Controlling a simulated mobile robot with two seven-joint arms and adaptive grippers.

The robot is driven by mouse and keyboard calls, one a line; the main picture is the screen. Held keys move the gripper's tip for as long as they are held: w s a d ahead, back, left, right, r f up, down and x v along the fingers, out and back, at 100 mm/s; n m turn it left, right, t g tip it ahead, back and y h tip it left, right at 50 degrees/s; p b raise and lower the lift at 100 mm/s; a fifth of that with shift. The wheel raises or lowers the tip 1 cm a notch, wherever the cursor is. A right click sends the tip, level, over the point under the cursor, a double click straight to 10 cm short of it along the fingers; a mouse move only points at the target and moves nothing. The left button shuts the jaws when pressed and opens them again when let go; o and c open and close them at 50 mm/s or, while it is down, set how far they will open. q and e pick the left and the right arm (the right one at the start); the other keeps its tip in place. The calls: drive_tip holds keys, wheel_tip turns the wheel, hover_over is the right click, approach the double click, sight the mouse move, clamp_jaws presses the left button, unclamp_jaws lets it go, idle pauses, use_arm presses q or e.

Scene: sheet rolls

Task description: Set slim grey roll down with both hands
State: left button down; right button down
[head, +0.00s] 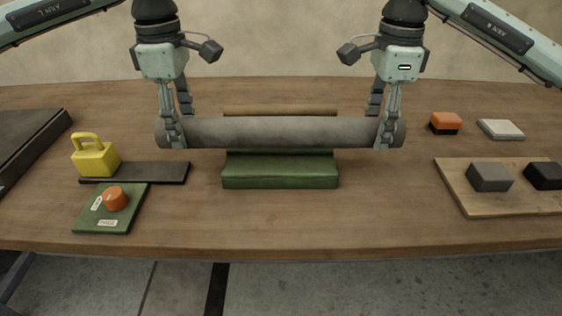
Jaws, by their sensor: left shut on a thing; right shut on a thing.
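The slim grey roll (280,131) lies level across the middle of the head view, in front of or over a green block (280,170) with a stepped top. I cannot tell whether the roll touches the block. My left gripper (176,140) is shut on the roll near its left end. My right gripper (388,140) is shut on it near its right end. A thin brown strip (280,111) shows behind the roll. The roll hides part of the block.
A yellow weight (95,158) stands at left by a dark strip (150,172) and a green board (90,215) with an orange knob (115,199). At right are an orange block (446,122), a pale pad (501,129) and a wooden board (465,195) with dark blocks (489,177).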

sight(372, 146)
use_arm(q)
drive_tip(key=shift+r, duration=0.15)
use_arm(e)
drive_tip(key=shift+a+r, duration=0.1)
drive_tip(key=shift+r, duration=0.05)
use_arm(q)
drive_tip(key=shift+f, duration=0.25)
use_arm(e)
drive_tip(key=shift+f, duration=0.25)
